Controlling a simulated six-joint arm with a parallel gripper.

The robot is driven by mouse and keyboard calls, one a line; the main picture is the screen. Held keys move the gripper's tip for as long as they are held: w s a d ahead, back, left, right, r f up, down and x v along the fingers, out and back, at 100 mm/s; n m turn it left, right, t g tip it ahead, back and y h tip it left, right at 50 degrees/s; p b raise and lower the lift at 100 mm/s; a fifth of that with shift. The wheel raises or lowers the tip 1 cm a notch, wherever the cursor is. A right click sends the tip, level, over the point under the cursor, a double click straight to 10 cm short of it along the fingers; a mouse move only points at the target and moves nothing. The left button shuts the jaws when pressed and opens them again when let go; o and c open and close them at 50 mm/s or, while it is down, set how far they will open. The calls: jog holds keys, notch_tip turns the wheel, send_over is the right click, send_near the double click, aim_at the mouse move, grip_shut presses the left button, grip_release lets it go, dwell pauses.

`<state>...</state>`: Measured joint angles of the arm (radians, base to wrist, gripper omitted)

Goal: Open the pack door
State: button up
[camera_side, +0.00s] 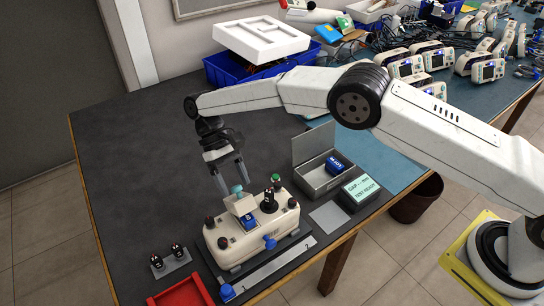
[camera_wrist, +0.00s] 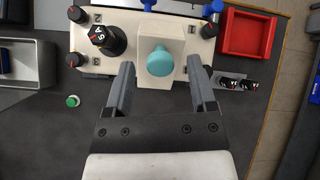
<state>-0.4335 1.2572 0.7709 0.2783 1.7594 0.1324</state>
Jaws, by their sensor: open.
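A cream fixture (camera_side: 250,238) stands on the dark bench, with dark knobs on top. A cream pack door (camera_side: 244,206) with a teal knob (camera_side: 236,189) is on its top; a small blue part shows just below the door. In the wrist view the teal knob (camera_wrist: 160,62) is centred on the cream door block (camera_wrist: 178,45). My gripper (camera_side: 231,184) points down at the door. In the wrist view my gripper (camera_wrist: 160,66) is open, with one finger each side of the knob and visible gaps. I cannot tell how far the door is open.
A grey open-lidded box (camera_side: 312,177) holds a blue pack (camera_side: 335,166). A green-screened tester (camera_side: 361,192) stands beside it. A red tray (camera_side: 182,293), two small knobs on a plate (camera_side: 170,262) and a ruled rail (camera_side: 270,268) lie near the front edge. The left bench is clear.

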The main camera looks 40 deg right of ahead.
jog(key=shift+w+r, duration=0.2)
jog(key=shift+v, duration=1.25)
notch_tip(320, 180, up, 7)
send_over(231, 196)
jog(key=shift+w+d, duration=0.2)
jog(key=shift+w, duration=0.05)
jog(key=shift+a, duration=0.15)
jog(key=c, duration=0.9)
jog(key=shift+s+a+f, duration=0.1)
jog(key=shift+a, duration=0.1)
grip_shut()
jog(key=s+a+f+t+y, duration=0.2)
jog(key=s+a+t+y, duration=0.3)
jog(key=s+a+t, duration=0.3)
jog(key=s+d+r+t, duration=0.1)
jog(key=s+d+t, duration=0.3)
jog(key=d+t, duration=0.1)
jog(key=s+d+r+m+t+h, duration=0.1)
jog(key=s+d+t, duration=0.3)
jog(key=d, duration=0.4)
jog(key=shift+d+r+m+t+h, duration=0.15)
jog(key=shift+r+m+t+h, duration=0.15)
jog(key=shift+r+t, duration=0.1)
